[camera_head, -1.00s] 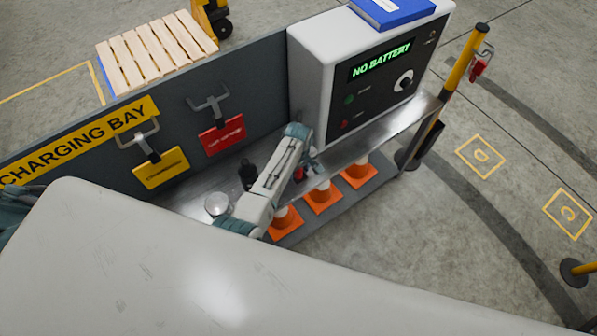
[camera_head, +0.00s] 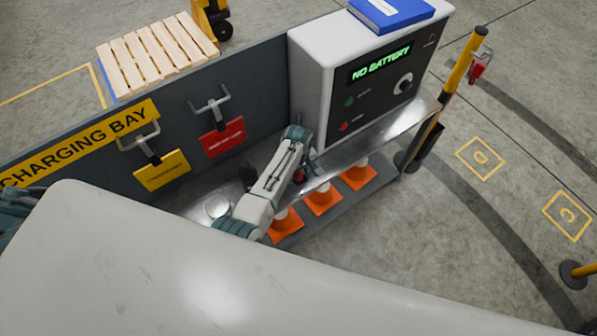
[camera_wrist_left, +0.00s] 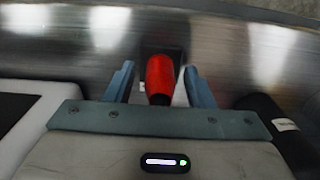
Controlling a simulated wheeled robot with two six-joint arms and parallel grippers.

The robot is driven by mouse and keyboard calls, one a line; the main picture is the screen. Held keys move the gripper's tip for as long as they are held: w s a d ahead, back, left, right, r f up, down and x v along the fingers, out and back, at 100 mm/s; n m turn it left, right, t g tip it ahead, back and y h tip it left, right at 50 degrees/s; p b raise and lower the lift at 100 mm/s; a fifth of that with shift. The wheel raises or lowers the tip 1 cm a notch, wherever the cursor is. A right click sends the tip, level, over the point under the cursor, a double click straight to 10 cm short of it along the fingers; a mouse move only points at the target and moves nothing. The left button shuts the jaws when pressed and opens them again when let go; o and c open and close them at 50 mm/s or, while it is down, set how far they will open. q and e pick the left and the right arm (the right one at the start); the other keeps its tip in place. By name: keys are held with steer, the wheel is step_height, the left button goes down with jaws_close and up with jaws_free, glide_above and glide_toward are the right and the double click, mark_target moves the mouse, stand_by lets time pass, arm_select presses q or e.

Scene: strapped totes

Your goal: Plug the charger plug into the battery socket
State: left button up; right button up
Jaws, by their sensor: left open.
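A red rounded part (camera_wrist_left: 160,79), which looks like the plug's grip, stands between the two blue-grey fingers of my left gripper (camera_wrist_left: 160,84) in the left wrist view. Clear gaps show between it and both fingers, so the gripper is open around it. In the head view the red part (camera_head: 299,175) shows small beside my left gripper (camera_head: 307,170), low over the metal shelf. The grey charger cabinet (camera_head: 307,72) stands just behind, with a green "NO BATTERY" display (camera_head: 381,63). I cannot make out the battery socket. My right gripper is not in view.
The metal shelf (camera_head: 375,142) runs along the charging bay wall (camera_head: 262,85). Yellow (camera_head: 162,170) and red (camera_head: 222,138) tags hang on wall hooks. Orange cones (camera_head: 322,199) stand below the shelf's front edge. A dark object (camera_wrist_left: 280,130) lies right of the gripper.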

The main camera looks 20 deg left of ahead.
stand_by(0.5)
arm_select(q)
steer(key=shift+c, duration=0.4)
jaws_close()
steer(key=shift+r+p, duration=0.15)
steer(key=shift+p, duration=0.25)
steer(key=shift+r+p, duration=2.9)
steer(key=shift+p, duration=0.2)
